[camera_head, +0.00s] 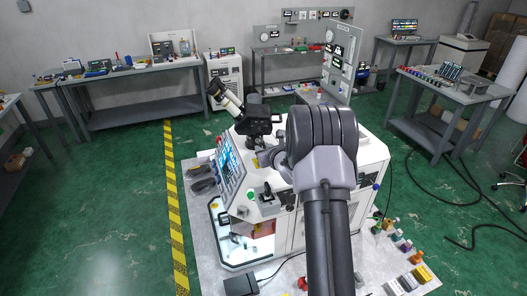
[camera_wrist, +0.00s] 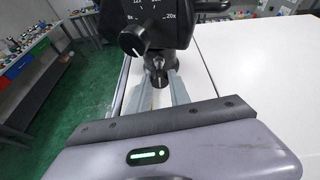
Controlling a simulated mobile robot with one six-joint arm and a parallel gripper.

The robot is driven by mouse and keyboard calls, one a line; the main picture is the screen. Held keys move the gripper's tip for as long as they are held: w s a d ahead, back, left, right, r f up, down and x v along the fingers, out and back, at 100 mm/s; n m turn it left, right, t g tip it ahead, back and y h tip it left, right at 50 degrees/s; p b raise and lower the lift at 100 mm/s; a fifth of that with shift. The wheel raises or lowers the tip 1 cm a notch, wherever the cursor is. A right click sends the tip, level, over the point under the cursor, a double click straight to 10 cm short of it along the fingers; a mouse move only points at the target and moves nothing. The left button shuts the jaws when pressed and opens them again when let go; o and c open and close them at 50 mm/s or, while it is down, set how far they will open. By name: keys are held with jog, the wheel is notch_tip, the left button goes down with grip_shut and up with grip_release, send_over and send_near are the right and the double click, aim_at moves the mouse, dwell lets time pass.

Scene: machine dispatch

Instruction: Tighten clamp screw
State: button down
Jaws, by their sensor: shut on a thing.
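My gripper (camera_wrist: 158,84) points forward in the wrist view, its two grey fingers on either side of a small black knob, which I take for the clamp screw (camera_wrist: 158,64). The fingers are shut on it. The screw sits low on the black microscope (camera_wrist: 155,14), beneath a larger round zoom knob (camera_wrist: 133,40) with a printed scale. In the head view the microscope (camera_head: 257,122) stands on the white machine, its eyepieces up to the left. My gripper (camera_head: 262,158) is mostly hidden behind my arm there, and the clamp screw cannot be made out.
The white machine (camera_head: 372,155) has a flat, mostly clear top, and a screen (camera_head: 230,165) on its left side. Small coloured parts (camera_head: 400,240) lie on the floor mat at right. Workbenches (camera_head: 140,110) line the walls. Green floor is open at left.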

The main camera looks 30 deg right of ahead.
jog(key=m+y+b, duration=0.1)
jog(key=b, duration=0.1)
jog(key=m+t+y+b, duration=0.1)
jog(key=m+b, duration=0.1)
jog(key=b, duration=0.1)
jog(key=shift+d+f+b, duration=0.2)
jog(key=shift+f+b, duration=0.1)
jog(key=m+t+y+b, duration=0.1)
jog(key=m+b, duration=0.2)
jog(key=b, duration=0.1)
jog(key=shift+d+y, duration=0.1)
jog(key=shift+y, duration=0.3)
jog(key=shift+s+m+b, duration=0.1)
jog(key=shift+m+b, duration=0.2)
jog(key=shift+m, duration=0.1)
jog(key=shift+r, duration=0.15)
jog(key=c, duration=1.2)
grip_release()
jog(key=shift+s, duration=0.1)
